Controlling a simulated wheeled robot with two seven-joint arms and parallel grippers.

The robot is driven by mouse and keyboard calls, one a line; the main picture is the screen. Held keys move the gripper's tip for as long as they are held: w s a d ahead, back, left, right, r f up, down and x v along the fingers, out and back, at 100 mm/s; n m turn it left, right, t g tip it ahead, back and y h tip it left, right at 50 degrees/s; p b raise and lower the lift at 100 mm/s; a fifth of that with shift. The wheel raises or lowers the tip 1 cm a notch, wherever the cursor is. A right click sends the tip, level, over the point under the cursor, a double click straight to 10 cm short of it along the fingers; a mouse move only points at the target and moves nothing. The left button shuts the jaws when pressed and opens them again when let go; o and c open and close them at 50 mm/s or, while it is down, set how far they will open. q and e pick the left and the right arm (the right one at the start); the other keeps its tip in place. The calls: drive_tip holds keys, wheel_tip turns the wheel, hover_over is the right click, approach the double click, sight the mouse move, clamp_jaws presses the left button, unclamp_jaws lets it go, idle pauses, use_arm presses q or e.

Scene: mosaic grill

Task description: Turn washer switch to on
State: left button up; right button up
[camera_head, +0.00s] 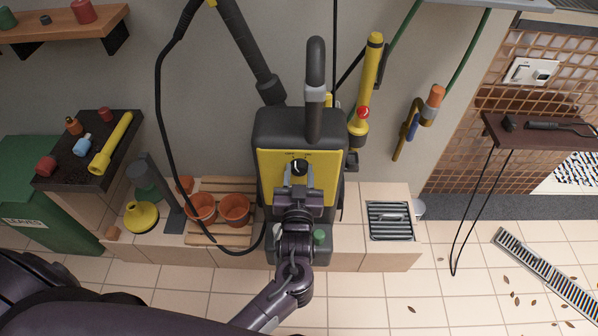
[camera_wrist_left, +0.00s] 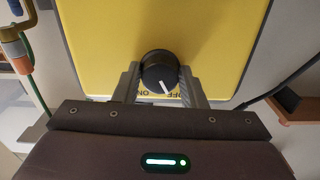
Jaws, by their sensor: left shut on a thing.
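The washer (camera_head: 265,175) is a black and yellow machine standing against the wall, with a yellow front panel that also fills the wrist view (camera_wrist_left: 105,40). Its switch is a round black knob (camera_head: 299,167) with a white pointer line. In the left wrist view, the knob (camera_wrist_left: 158,68) sits between my two fingers, and the pointer is on the side of the upside-down OFF label. An upside-down ON label is beside it. My left gripper (camera_head: 298,184) is shut on the knob from the front. The fingers partly cover the panel below the knob. My right gripper is not in view.
A black hose (camera_head: 158,100) loops down the washer's left side. Terracotta pots (camera_head: 234,210) stand on a wooden slatted rack to the left. A yellow spray lance (camera_head: 369,75) hangs on the wall to the right.

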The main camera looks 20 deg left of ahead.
use_arm(q)
drive_tip(key=m+p, duration=0.7)
drive_tip(key=shift+r, duration=0.15)
drive_tip(key=shift+m+p, duration=1.1)
drive_tip(key=shift+m, duration=1.1)
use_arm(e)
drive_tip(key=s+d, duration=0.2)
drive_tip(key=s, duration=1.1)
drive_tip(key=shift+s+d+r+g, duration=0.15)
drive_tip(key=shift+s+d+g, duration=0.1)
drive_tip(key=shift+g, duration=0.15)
use_arm(q)
drive_tip(key=shift+f, duration=0.2)
drive_tip(key=o, duration=1)
drive_tip(key=shift+s, duration=0.15)
drive_tip(key=v, duration=0.7)
drive_tip(key=shift+s+d+r, duration=0.1)
drive_tip(key=shift+s+d, duration=0.05)
drive_tip(key=shift+s, duration=0.15)
